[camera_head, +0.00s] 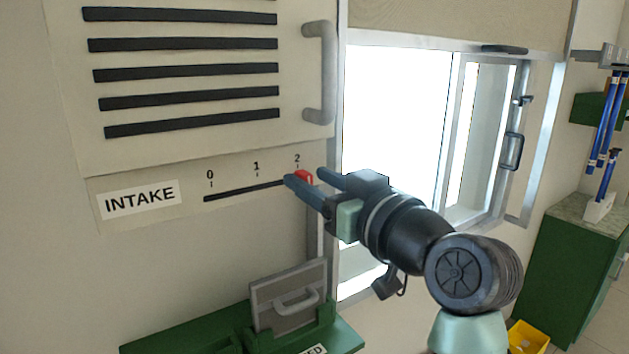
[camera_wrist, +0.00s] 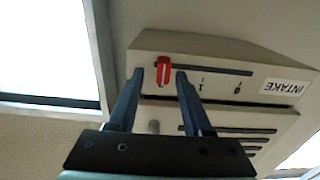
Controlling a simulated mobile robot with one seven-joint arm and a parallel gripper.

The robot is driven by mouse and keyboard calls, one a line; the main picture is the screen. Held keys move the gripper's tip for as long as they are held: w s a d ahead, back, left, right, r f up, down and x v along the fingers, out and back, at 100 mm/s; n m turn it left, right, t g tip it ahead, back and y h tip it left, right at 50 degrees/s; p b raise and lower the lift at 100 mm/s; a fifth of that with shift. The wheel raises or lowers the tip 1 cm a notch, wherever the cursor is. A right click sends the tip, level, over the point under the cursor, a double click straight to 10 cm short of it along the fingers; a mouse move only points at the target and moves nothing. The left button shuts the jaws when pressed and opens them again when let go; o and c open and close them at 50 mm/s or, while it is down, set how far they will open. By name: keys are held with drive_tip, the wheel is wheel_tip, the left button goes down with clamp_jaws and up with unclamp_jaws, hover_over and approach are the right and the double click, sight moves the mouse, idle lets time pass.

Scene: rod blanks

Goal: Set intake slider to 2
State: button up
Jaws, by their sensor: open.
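The intake panel carries an INTAKE label (camera_head: 139,199) and a dark slot (camera_head: 240,191) marked 0, 1 and 2. The red slider knob (camera_head: 304,177) is at the right end of the slot, at the 2 mark. In the wrist view the red knob (camera_wrist: 163,70) sits at the left end of the upside-down slot (camera_wrist: 215,70). My gripper (camera_head: 304,176) is open, its two blue-grey fingers at the knob. In the wrist view the fingers (camera_wrist: 158,74) stand on either side of the knob, with gaps showing. Whether either finger touches it is unclear.
A vent with dark slats (camera_head: 190,73) and a grey handle (camera_head: 322,75) is above the slot. A bright window (camera_head: 395,120) is to the right. A green shelf (camera_head: 215,335) with a grey handled plate (camera_head: 288,297) is below. A green cabinet (camera_head: 575,280) stands far right.

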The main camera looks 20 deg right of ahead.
drive_tip(key=b+v, duration=0.5)
drive_tip(key=v, duration=0.7)
drive_tip(key=shift+s+d, duration=0.2)
drive_tip(key=shift+s, duration=0.05)
